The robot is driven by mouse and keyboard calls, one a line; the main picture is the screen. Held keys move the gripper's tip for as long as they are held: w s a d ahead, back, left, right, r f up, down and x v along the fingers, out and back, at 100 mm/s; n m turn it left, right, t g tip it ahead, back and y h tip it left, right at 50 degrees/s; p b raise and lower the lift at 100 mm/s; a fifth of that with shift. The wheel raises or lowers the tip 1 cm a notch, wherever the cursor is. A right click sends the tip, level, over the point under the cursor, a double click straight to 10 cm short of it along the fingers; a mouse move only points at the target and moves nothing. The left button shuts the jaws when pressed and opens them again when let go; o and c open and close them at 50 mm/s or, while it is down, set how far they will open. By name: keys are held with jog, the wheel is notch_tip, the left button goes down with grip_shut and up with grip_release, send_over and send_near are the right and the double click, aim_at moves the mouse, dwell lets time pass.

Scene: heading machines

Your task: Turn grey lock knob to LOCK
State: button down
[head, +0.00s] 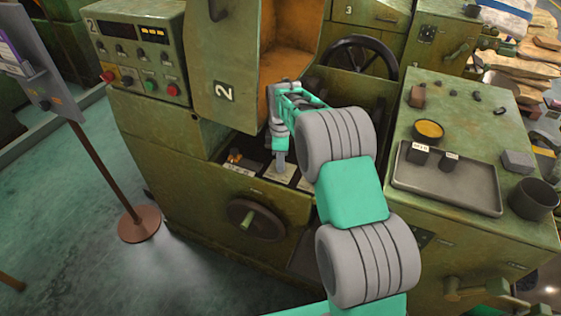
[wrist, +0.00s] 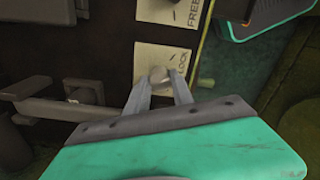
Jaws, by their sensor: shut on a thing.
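The grey lock knob (wrist: 157,74) shows in the wrist view as a small rounded grey piece between my fingertips. It stands over a pale plate (wrist: 148,55) lettered LOCK. A second pale plate (wrist: 172,12) above it is lettered FREE. My gripper (wrist: 158,80) is shut on the knob, with a finger on each side. In the head view my gripper (head: 280,163) reaches down into the recess of the green machine marked 2. The knob is hidden there by my fingers, and its pointing direction cannot be told.
In the recess, dark brackets (wrist: 70,105) lie left of my fingers in the wrist view. The open door (head: 226,70) stands above the recess, and a handwheel (head: 255,220) is on the front below. A grey tray (head: 450,190) is on the right cabinet.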

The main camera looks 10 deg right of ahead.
jog(key=n, duration=0.4)
jog(key=shift+r+n, duration=0.1)
jog(key=shift+n, duration=0.3)
dwell(0.4)
jog(key=c, duration=1.1)
grip_release()
notch_tip(320, 180, up, 7)
jog(key=shift+r+b, duration=0.1)
jog(key=shift+b, duration=0.4)
jog(key=shift+r, duration=0.25)
